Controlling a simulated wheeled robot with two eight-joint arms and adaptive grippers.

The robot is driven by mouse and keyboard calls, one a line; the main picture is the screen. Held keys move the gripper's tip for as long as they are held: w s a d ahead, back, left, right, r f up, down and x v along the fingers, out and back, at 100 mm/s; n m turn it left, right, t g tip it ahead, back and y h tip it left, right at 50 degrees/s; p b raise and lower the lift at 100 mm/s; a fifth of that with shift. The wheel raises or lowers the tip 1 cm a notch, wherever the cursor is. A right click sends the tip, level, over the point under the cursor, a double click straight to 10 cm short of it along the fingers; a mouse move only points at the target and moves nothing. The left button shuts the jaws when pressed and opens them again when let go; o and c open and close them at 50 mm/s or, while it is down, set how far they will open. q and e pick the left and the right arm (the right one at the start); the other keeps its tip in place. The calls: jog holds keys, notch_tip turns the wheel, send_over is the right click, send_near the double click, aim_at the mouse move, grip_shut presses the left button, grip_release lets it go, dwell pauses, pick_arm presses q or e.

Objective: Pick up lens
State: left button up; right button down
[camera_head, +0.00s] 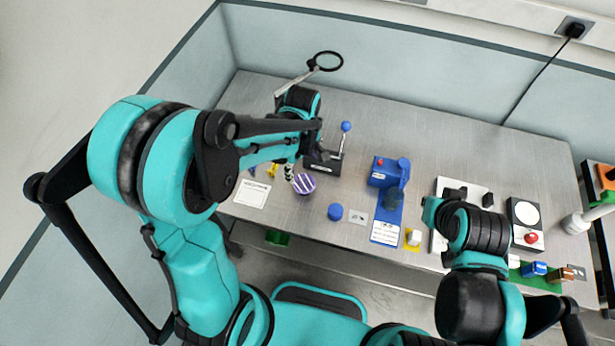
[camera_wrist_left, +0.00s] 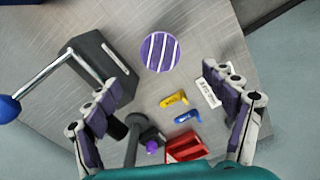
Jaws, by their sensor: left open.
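No item is plainly marked as the lens. A black-rimmed round magnifier (camera_head: 326,61) stands on a silver arm at the back of the bench. A purple disc with white stripes (camera_head: 304,183) lies on the bench; it also shows in the left wrist view (camera_wrist_left: 160,52). My left gripper (camera_head: 290,173) is low over the bench beside the purple disc, mostly hidden by my arm. In the left wrist view its fingers (camera_wrist_left: 168,108) are wide apart with nothing between their tips, and the disc lies beyond them. My right gripper's fingers do not show.
A black block (camera_head: 322,163) with a blue-knobbed lever (camera_head: 346,127) stands close to my left gripper. Yellow (camera_wrist_left: 173,99) and blue (camera_wrist_left: 187,116) small pieces and a red box (camera_wrist_left: 185,147) lie nearby. A blue cap (camera_head: 335,212) and blue fixture (camera_head: 388,190) stand mid-bench.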

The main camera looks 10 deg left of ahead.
aim_at(304, 183)
pick_arm(q)
notch_tip(304, 183, down, 8)
jog(key=shift+s+r+b, duration=0.1)
jog(key=shift+b, duration=0.95)
jog(key=shift+d, duration=0.1)
jog(key=c, duration=1.1)
jog(key=shift+r, duration=0.15)
